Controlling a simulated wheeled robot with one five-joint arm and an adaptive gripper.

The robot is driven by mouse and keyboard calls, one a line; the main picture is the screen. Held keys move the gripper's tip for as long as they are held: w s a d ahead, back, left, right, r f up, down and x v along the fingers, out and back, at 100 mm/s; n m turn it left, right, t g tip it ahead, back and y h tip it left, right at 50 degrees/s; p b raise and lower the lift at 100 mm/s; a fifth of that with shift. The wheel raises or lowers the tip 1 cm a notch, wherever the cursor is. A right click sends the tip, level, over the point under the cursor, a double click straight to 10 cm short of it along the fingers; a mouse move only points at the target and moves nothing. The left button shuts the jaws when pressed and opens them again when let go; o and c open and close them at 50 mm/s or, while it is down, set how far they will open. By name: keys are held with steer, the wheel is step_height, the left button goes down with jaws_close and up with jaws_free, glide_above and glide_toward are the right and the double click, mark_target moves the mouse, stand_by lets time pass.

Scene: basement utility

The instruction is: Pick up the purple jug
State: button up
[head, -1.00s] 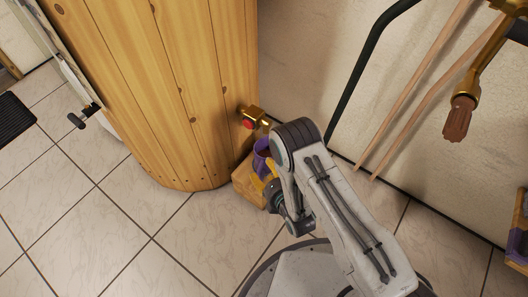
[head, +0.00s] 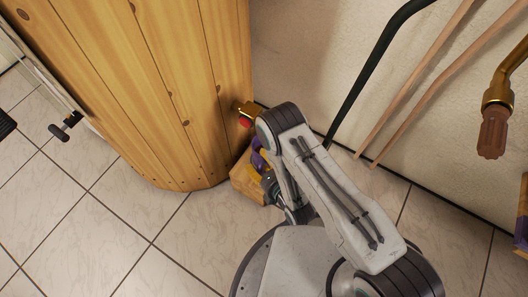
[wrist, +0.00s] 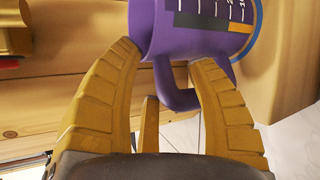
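The purple jug (wrist: 190,28) fills the top middle of the wrist view. It has a dark label with white marks, and its handle (wrist: 180,97) points down toward my gripper. My gripper (wrist: 166,56) is open, with one ochre finger on each side of the handle and the fingertips close to the jug's body. I cannot tell whether the fingers touch it. In the head view only a small purple part of the jug (head: 257,160) shows, beside the wooden barrel; my arm hides the rest, and most of the gripper.
A wooden block (head: 245,183) is by the jug, against the wooden barrel (head: 180,90). A brass tap (head: 247,113) juts out just above. A dark pole (head: 365,75) and wooden sticks (head: 415,85) lean on the wall at right.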

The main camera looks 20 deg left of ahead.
steer(key=shift+f, duration=0.1)
jaws_close()
stand_by(0.3)
stand_by(0.4)
